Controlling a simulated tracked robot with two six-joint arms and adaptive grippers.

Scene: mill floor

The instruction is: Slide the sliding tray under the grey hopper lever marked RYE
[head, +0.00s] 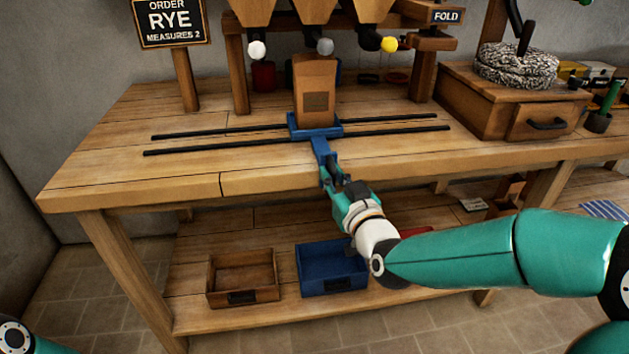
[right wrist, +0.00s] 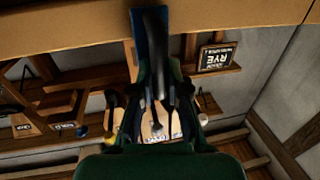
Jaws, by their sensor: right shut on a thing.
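The blue sliding tray (head: 296,128) sits across two black rails on the bench and carries an upright brown paper bag (head: 315,85). In the head view the bag stands just below and slightly left of the grey lever knob (head: 324,46), the middle one of three. The label of that lever is not readable. My right gripper (head: 331,176) is shut on the tray's blue handle (head: 321,148) at the bench's front edge; the handle also shows in the right wrist view (right wrist: 149,25). My left gripper is out of view.
A white knob (head: 257,48) and a yellow knob (head: 389,43) flank the grey one. The rails (head: 205,143) are clear on both sides of the tray. An order sign (head: 171,20) reads RYE, measures 2. A wooden mill box (head: 470,100) stands at the right.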

